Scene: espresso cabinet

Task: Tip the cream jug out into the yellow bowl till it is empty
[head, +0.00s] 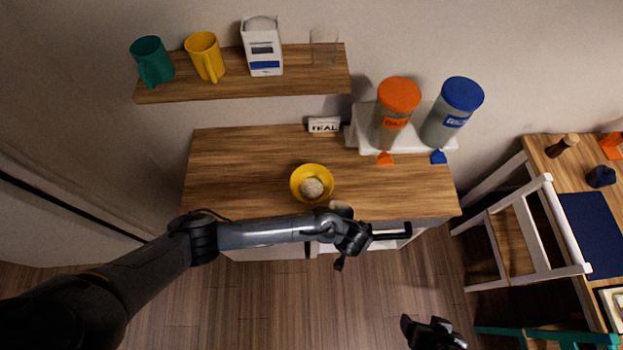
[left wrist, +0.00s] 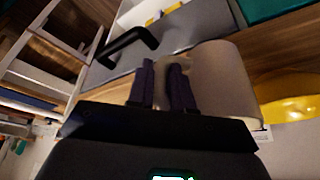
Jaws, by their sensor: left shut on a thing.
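The yellow bowl (head: 297,187) stands on the wooden counter and holds a pale heap (head: 312,188). The cream jug (head: 341,209) is at the counter's front edge, just right of and in front of the bowl, partly hidden by my left gripper (head: 346,228). In the left wrist view the jug (left wrist: 225,80) is pale and close up, and my left gripper (left wrist: 163,88) is shut on it. The yellow bowl (left wrist: 290,97) shows at the right there. The jug's mouth and contents are hidden, and its exact tilt cannot be told. My right gripper (head: 432,332) is low at the bottom edge, away from the counter.
An orange-lidded canister (head: 394,115) and a blue-lidded one (head: 452,112) stand at the counter's back right. A shelf (head: 290,84) above holds a green mug (head: 151,62), a yellow mug (head: 206,58) and a carton (head: 263,46). The counter's left part is clear.

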